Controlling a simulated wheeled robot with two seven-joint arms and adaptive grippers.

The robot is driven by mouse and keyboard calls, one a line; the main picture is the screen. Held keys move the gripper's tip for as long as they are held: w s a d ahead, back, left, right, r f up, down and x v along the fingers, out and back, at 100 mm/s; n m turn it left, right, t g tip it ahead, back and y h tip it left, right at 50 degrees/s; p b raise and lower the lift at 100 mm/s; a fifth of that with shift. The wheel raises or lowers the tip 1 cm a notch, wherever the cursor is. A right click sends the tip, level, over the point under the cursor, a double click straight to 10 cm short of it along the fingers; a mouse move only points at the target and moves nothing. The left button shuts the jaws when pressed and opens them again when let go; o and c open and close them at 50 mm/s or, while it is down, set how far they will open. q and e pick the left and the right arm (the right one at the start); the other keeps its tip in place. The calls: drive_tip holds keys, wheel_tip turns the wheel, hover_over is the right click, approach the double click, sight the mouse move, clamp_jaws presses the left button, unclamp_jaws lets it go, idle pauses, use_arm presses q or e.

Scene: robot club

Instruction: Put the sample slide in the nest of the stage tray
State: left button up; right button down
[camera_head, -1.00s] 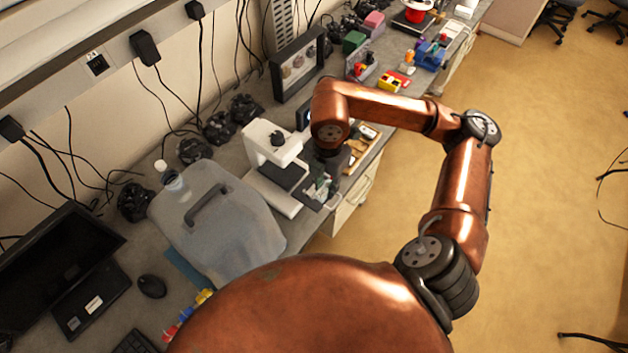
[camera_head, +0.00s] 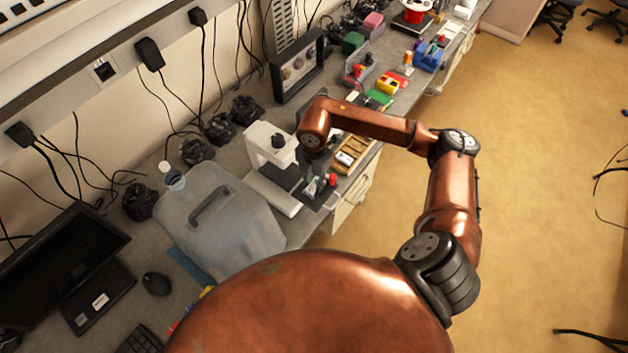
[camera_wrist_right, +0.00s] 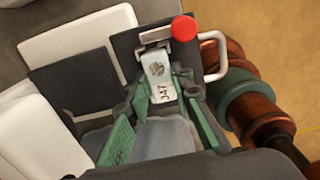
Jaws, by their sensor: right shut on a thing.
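The sample slide (camera_wrist_right: 160,84), pale with a dark round patch and a printed label, is between the green fingertips of my right gripper (camera_wrist_right: 163,90) in the right wrist view. The gripper is shut on it. The stage tray (camera_wrist_right: 127,46) is a dark plate with a red knob, a metal clip and a pale handle. The slide is over the tray, by the clip; I cannot tell whether it touches the nest, which is largely hidden. In the head view my right gripper (camera_head: 313,187) is small, over the tray beside the microscope. My left gripper is not in view.
A white microscope (camera_head: 268,140) stands just left of the gripper. A large translucent jug (camera_head: 225,225) is nearer to me. A wooden slide box (camera_head: 353,152) lies behind the tray, and a black frame (camera_head: 298,65) stands further back. The bench edge is close on the right.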

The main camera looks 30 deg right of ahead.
sight(314, 185)
drive_tip(key=shift+f, duration=0.2)
drive_tip(key=c, duration=1.7)
unclamp_jaws()
drive_tip(key=shift+r, duration=0.1)
drive_tip(key=shift+r, duration=0.3)
wheel_tip(314, 185, up, 12)
drive_tip(key=shift+f+b, duration=0.15)
drive_tip(key=shift+b, duration=1)
